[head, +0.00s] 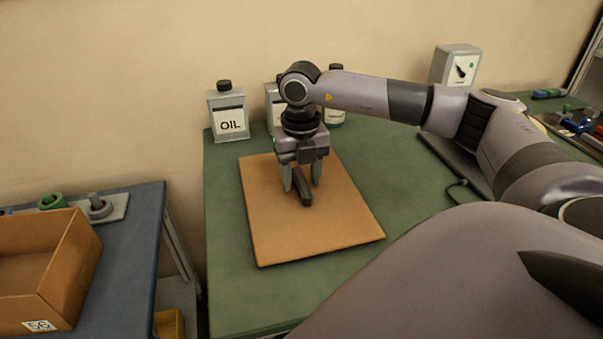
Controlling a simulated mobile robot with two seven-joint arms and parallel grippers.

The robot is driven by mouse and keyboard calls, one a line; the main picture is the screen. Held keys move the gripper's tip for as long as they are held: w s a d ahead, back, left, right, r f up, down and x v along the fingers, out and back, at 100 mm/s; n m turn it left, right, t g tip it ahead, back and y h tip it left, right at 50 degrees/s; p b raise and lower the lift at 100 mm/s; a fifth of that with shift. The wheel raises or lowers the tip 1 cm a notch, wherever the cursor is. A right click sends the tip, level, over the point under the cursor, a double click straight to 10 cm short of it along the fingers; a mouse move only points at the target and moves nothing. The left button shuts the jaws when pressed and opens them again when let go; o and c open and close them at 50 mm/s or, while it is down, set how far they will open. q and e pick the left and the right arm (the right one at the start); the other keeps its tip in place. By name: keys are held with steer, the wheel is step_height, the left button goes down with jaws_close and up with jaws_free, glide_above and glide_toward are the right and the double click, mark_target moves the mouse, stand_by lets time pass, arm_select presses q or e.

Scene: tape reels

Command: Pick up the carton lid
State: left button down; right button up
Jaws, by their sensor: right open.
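The carton lid (325,222) looks like a flat brown rectangular panel lying on the green table. A short dark bar (304,190) stands out near its middle, between and in front of my right gripper's fingers; I cannot tell if it is fixed to the lid. My right gripper (301,180) is open, pointing down over the lid's upper middle part, its fingers on either side of the bar. Whether the fingertips touch the lid is unclear. My left gripper is not in view.
An open brown carton (72,262) labelled 56 stands on the blue table (133,240) at left, near a green reel (51,201). An oil can (228,112) and other containers stand behind the lid. The green table (228,290) is clear at the front left.

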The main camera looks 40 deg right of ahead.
jaws_close()
